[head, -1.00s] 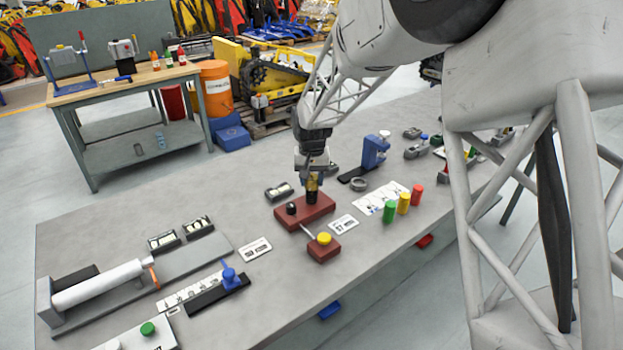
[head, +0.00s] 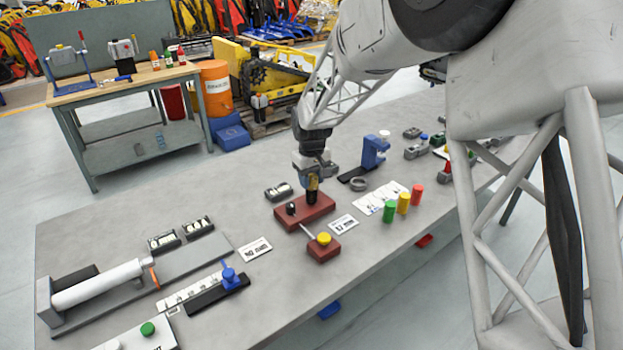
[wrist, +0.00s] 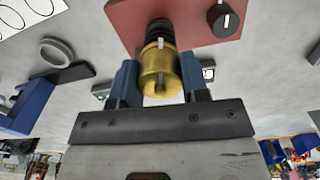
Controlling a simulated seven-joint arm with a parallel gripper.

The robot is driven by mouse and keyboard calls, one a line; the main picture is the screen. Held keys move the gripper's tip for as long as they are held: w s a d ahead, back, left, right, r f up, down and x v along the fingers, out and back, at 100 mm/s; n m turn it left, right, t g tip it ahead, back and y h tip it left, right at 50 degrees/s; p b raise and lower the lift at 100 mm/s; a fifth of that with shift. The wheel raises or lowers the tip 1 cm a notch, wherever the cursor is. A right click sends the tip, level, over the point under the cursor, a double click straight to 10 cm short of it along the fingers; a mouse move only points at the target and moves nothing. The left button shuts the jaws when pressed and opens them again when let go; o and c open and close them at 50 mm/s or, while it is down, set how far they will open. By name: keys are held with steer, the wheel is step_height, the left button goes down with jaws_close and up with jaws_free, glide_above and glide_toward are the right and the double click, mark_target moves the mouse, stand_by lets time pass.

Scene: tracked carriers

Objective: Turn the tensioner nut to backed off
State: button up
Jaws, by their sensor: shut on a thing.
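The tensioner nut (wrist: 160,72) is a brass-coloured cylinder with a pale mark on its side, seen in the wrist view on a dark threaded post (wrist: 159,32). The post stands on a dark red block (head: 323,210). My gripper (head: 313,184) is over the post in the head view. In the wrist view my gripper (wrist: 160,85) has its two blue fingers on either side of the nut, shut on it. A black knob with a white pointer line (wrist: 223,19) is on the same block. Labels are too small to read.
A smaller red block with a yellow button (head: 324,239) stands in front. Green, yellow and red cylinders (head: 403,203) stand to the right. A blue clamp-like device (head: 375,151) stands behind right.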

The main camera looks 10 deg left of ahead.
mark_target(312, 177)
steer(key=shift+s+f, duration=0.1)
steer(key=shift+f, duration=0.1)
steer(key=o, duration=0.9)
steer(key=shift+r, duration=0.1)
steer(key=shift+r, duration=0.15)
steer(key=shift+r, duration=3.8)
